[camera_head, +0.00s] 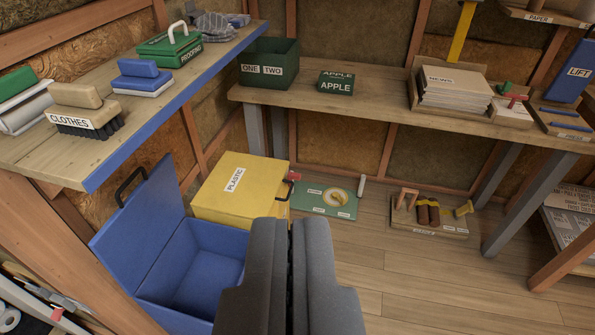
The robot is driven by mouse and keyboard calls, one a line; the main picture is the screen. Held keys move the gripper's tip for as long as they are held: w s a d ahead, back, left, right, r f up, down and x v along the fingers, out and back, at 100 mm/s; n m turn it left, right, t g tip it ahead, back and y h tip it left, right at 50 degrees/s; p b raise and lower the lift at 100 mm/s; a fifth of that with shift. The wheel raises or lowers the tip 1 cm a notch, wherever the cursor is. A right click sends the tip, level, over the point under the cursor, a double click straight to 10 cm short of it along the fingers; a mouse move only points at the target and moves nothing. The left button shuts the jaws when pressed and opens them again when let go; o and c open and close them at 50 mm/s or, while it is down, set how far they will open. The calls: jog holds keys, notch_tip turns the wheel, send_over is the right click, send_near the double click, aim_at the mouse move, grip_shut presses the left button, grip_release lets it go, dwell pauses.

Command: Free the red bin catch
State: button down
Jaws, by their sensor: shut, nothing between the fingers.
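A closed yellow bin (240,184) labelled PLASTIC stands on the floor under the shelves, left of centre. A small red catch (294,177) sits at its right side, next to a dark handle or bar (287,190). I cannot tell how the catch engages the bin. My gripper (291,224) is at the bottom centre with its dark grey fingers together and empty. Its tips appear just below the yellow bin's lower right corner in the picture, and apart from the catch.
An open blue bin (160,236) with its lid raised stands left of my gripper. A green board (325,199) lies right of the yellow bin. A wooden rack (430,215) is further right. Shelves (370,113) overhang behind. Floor in front right is clear.

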notch_tip(320, 180, up, 13)
jog(key=p, duration=1.1)
jog(key=shift+p, duration=0.35)
jog(key=shift+w, duration=0.1)
